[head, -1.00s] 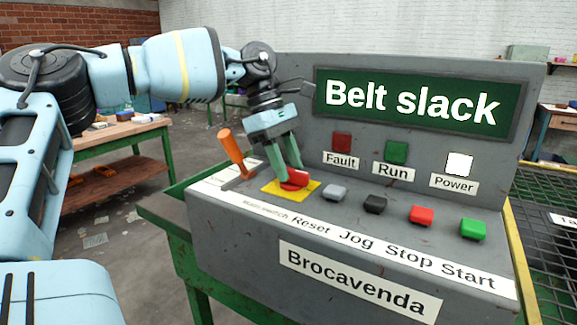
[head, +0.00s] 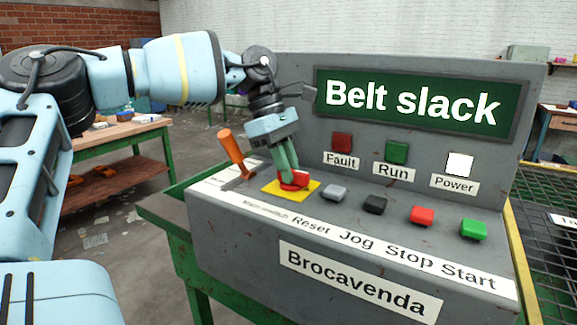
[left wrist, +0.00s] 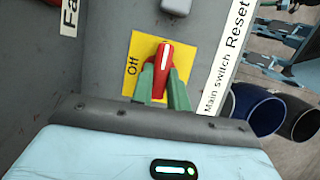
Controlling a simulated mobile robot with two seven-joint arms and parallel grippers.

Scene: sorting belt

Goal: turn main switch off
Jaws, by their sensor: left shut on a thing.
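The main switch is a red knob (head: 293,180) on a yellow plate (head: 271,189), at the left of the grey console's sloped panel. My left gripper (head: 289,171) reaches down from above and is shut on the knob. In the left wrist view, the green fingers (left wrist: 162,88) stand on both sides of the red knob (left wrist: 164,62). Its white line runs toward the top of the picture, while the word "Off" is on the yellow plate (left wrist: 134,50) to the left of the knob. My right gripper is not in view.
An orange lever (head: 230,150) stands close left of the switch. Grey (head: 334,192), black (head: 375,204), red (head: 421,215) and green (head: 473,229) buttons line the panel to the right. The display (head: 415,103) reads "Belt slack", and the Power lamp (head: 459,164) is white.

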